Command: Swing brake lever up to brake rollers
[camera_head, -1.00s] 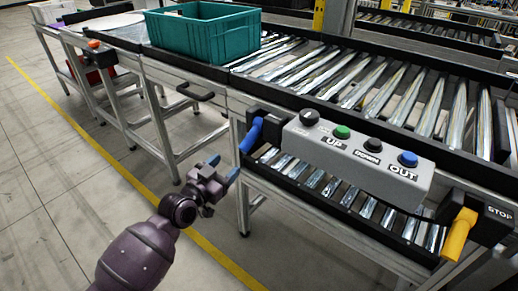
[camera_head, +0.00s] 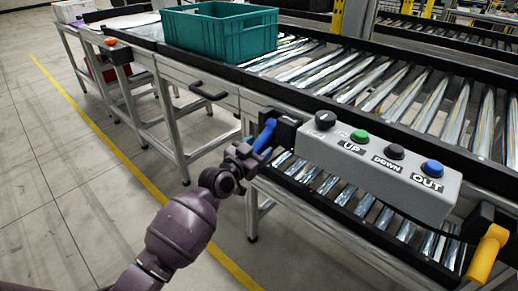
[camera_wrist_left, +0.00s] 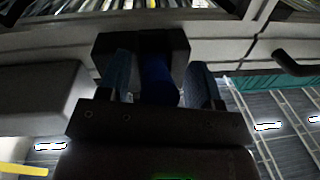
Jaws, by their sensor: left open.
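A blue lever (camera_head: 266,134) hangs down and tilted to the left from a black block (camera_head: 287,124) at the left end of the grey control box. My left gripper (camera_head: 253,155) is open at the blue lever, just below and in front of it. In the left wrist view, the blue lever (camera_wrist_left: 158,80) stands between the two spread fingers of my gripper (camera_wrist_left: 161,88), with the black block behind it. I cannot tell whether a finger touches it. A yellow lever (camera_head: 487,253) hangs down at the right end. My right gripper is out of view.
The grey control box (camera_head: 385,172) carries a black knob and green, black and blue buttons. Roller conveyors (camera_head: 350,85) run behind and below it. A teal crate (camera_head: 220,35) stands on the conveyor at the back left. The floor at left is clear.

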